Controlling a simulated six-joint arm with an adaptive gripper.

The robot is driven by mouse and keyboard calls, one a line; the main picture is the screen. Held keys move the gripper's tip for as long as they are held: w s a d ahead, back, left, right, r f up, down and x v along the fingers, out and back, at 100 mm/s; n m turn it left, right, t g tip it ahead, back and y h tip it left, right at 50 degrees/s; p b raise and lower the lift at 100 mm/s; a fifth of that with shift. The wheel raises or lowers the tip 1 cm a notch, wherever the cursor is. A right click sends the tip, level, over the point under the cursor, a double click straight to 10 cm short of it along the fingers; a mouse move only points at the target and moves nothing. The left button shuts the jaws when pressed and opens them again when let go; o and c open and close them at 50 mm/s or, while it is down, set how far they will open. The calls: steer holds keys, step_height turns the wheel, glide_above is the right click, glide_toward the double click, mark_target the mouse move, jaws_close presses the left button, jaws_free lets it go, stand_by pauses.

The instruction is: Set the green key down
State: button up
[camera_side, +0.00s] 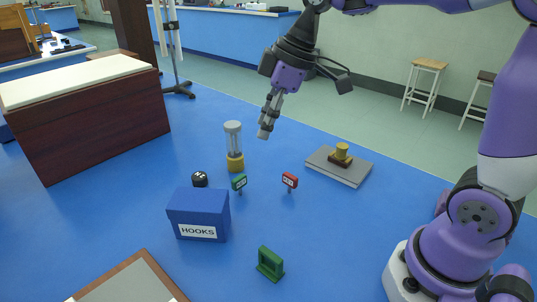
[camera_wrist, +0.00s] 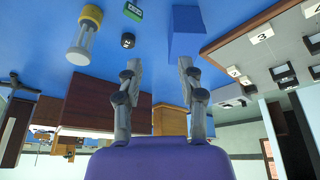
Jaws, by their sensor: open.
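A small green key (camera_side: 239,182) with a pale label stands upright on the blue bench, between the glass cylinder and the blue HOOKS box. It also shows at the top edge of the wrist view (camera_wrist: 133,11). A similar red key (camera_side: 289,181) stands to its right. My gripper (camera_side: 266,132) is above the bench, up and to the right of the green key and apart from it. In the wrist view its two fingers (camera_wrist: 158,66) are spread with nothing between them.
A green bracket (camera_side: 270,265) stands in front. A grey plate (camera_side: 345,176) bears a brass piece. A wood-rimmed tray (camera_side: 150,263) lies at the front.

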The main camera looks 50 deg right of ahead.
steer(key=s+d+f+m+t+h, duration=0.2)
steer(key=s+m, duration=0.6)
steer(key=s, duration=0.4)
steer(key=shift+d+m+h, duration=0.3)
steer(key=shift+d+h, duration=0.1)
steer(key=shift+d, duration=0.45)
